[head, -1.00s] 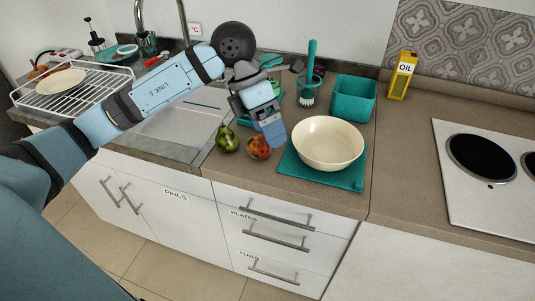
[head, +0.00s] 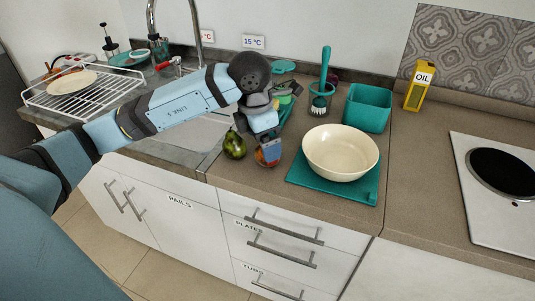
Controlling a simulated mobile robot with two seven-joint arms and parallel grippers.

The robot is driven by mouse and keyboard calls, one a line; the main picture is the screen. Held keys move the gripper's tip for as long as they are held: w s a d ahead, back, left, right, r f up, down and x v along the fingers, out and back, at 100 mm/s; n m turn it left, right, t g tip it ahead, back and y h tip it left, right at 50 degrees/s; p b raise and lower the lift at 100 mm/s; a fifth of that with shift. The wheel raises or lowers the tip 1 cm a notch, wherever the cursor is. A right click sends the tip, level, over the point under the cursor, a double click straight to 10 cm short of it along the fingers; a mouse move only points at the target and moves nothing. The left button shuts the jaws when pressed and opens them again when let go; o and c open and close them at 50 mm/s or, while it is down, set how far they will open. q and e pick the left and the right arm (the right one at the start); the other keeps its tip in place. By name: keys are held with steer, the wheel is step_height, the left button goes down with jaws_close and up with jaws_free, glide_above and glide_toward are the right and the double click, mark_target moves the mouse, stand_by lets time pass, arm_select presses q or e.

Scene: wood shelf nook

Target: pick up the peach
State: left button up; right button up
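The peach (head: 260,157), red and orange, is on the brown counter near its front edge, just right of a dark green pear-like fruit (head: 234,145). My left gripper (head: 268,151) reaches down over the peach from above. One blue fingertip covers much of the peach's front, and the other finger is hard to make out. I cannot tell whether the fingers touch the peach or how wide they are apart. My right gripper is not in view.
A cream bowl (head: 340,146) stands on a teal mat (head: 305,185) right of the peach. A teal tub (head: 368,108), a brush in a holder (head: 321,100) and an oil box (head: 418,90) are behind. The sink (head: 180,133) and dish rack (head: 60,105) lie left.

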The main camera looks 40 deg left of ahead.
arm_select(q)
steer(key=f, duration=0.3)
steer(key=w+f, duration=0.1)
steer(key=shift+d+f+b, duration=0.25)
steer(key=shift+b, duration=0.05)
steer(key=c, duration=1)
steer(key=shift+c, duration=0.3)
steer(key=shift+r, duration=0.15)
